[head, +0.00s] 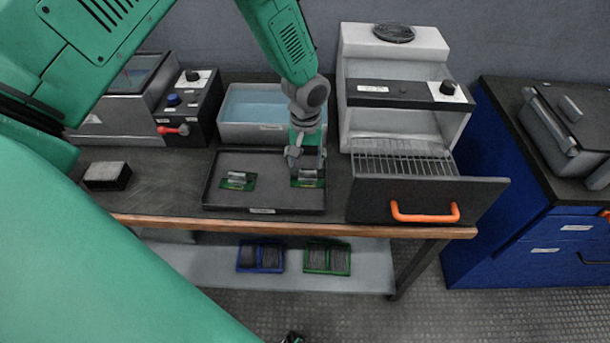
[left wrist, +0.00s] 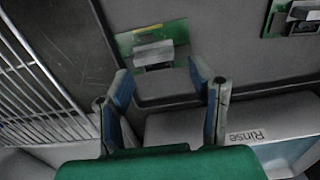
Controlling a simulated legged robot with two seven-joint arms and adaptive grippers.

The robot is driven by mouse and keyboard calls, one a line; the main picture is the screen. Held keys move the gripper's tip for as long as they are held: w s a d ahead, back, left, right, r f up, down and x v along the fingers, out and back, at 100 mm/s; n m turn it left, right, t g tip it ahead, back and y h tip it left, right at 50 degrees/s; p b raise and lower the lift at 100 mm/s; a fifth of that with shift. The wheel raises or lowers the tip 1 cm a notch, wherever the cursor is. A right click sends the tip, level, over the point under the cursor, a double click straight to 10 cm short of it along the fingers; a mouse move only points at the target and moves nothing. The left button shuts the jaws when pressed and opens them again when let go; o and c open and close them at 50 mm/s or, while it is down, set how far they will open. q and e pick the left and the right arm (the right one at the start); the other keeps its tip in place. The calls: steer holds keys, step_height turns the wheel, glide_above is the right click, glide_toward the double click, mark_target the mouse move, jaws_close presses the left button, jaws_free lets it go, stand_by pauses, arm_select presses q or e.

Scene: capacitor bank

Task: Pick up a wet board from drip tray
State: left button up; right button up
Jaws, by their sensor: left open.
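The dark drip tray (head: 265,197) lies on the bench and holds two green boards with grey blocks on them. One board (head: 238,181) is at the tray's left, the other board (head: 308,183) at its right. My left gripper (head: 306,168) points down over the right board and partly hides it. In the left wrist view, my open left gripper (left wrist: 165,80) has its fingers apart, with that board (left wrist: 152,43) beyond the fingertips and nothing between them. The other board (left wrist: 293,18) is cut off at the upper right. My right gripper is not recognisable in view.
A rinse basin (head: 256,108) with blue liquid stands behind the tray. Right of it, an oven-like unit (head: 395,45) has its wire-rack drawer (head: 425,197) pulled out, close to the tray. A control box (head: 188,108) and small block (head: 107,175) stand left.

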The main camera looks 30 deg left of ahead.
mark_target(307, 170)
arm_select(q)
steer(key=f, duration=0.1)
steer(key=d+f, duration=0.1)
steer(key=f, duration=0.2)
steer(key=shift+w+d+f, duration=0.1)
steer(key=shift+d, duration=0.15)
steer(key=shift+a+f, duration=0.1)
steer(key=shift+a, duration=0.55)
steer(key=c, duration=0.9)
steer(key=shift+d, duration=0.15)
